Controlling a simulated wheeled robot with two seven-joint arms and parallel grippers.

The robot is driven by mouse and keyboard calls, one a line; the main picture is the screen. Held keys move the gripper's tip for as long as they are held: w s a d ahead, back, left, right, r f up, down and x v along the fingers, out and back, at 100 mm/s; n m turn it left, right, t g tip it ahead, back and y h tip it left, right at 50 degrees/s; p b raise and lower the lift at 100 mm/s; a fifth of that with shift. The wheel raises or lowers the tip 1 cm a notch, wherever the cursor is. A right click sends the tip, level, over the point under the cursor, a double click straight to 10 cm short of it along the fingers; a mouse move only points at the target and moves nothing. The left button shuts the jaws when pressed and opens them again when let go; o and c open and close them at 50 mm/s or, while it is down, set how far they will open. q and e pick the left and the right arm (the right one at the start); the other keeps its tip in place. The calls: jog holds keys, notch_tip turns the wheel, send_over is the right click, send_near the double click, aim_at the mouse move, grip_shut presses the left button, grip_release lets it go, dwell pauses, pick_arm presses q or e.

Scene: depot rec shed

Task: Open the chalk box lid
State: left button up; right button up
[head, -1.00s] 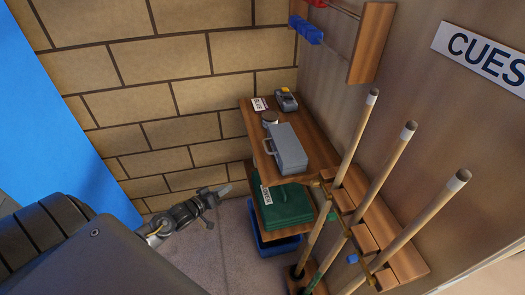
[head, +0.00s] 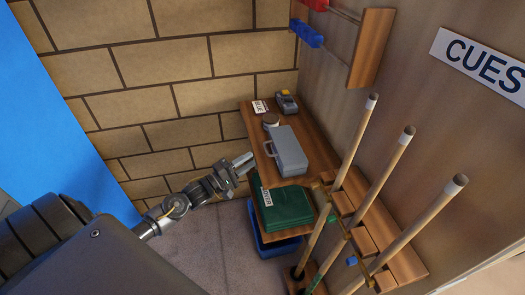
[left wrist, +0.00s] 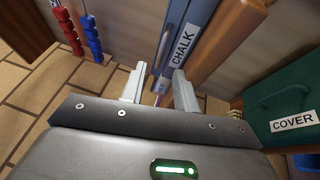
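The grey chalk box (head: 291,150) lies shut on the upper wooden shelf, its handle (head: 267,149) on the left side. In the left wrist view the box (left wrist: 172,25) shows its CHALK label and lies ahead, between and beyond the fingers. My left gripper (head: 246,162) is at the left edge of the shelf, just short of the handle. In the left wrist view my left gripper (left wrist: 160,84) is open, with a clear gap between its fingers. I cannot tell any contact with the box. My right gripper is out of view.
A green case (head: 288,207) labelled COVER sits on the lower shelf, above a blue bin (head: 262,244). A round tin (head: 270,119) and a dark device (head: 287,101) stand behind the box. Cues (head: 385,175) stand in a rack to the right. The floor at left is free.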

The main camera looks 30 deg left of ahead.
aim_at(281, 147)
pick_arm(q)
jog(key=p+x, duration=0.1)
jog(key=x, duration=0.5)
jog(key=shift+w+d, duration=0.15)
jog(key=shift+w, duration=0.2)
grip_shut()
